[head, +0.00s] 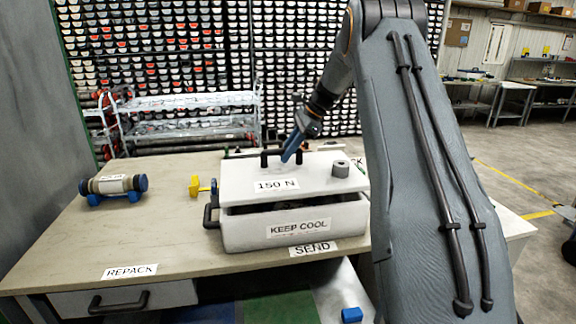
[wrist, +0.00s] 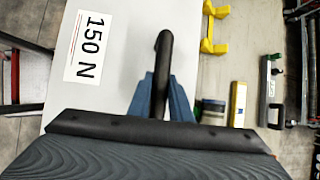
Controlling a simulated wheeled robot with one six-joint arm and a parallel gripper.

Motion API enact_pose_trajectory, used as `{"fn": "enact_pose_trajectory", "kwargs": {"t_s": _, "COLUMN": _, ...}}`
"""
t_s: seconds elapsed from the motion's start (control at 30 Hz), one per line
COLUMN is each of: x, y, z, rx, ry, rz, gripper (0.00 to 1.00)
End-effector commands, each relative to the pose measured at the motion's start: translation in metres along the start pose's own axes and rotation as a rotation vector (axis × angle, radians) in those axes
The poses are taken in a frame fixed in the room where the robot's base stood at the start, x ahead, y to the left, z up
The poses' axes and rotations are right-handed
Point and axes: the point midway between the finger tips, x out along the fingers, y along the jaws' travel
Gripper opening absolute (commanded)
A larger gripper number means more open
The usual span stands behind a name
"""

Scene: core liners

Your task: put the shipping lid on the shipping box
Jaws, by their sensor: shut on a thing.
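The white shipping lid (head: 236,181) carries a "150 N" label and a black bar handle (head: 266,158). My gripper (head: 294,148) has its blue fingers shut on this handle. In the wrist view the fingers (wrist: 161,95) close on both sides of the handle (wrist: 164,55), above the lid (wrist: 115,60). The white shipping box (head: 240,234), labelled "KEEP COOL", stands on the table under the lid. A dark gap shows between the lid's front edge and the box rim, so the front is not flush. The back edge's contact is hidden.
A grey ring-shaped piece (head: 341,169) is at the lid's right end. The left front of the table is clear. A rack (head: 190,115) stands behind.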

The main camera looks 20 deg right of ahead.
Motion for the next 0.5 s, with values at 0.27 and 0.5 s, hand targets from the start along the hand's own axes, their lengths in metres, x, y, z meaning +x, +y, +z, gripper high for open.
{"fn": "enact_pose_trajectory", "kwargs": {"t_s": 0.27, "x": 0.017, "y": 0.003, "z": -0.012, "rx": 0.002, "ry": 0.0, "rz": 0.0, "gripper": 0.0}}
{"fn": "enact_pose_trajectory", "kwargs": {"t_s": 0.5, "x": 0.036, "y": 0.006, "z": -0.024, "rx": 0.0, "ry": 0.0, "rz": -0.002, "gripper": 0.0}}
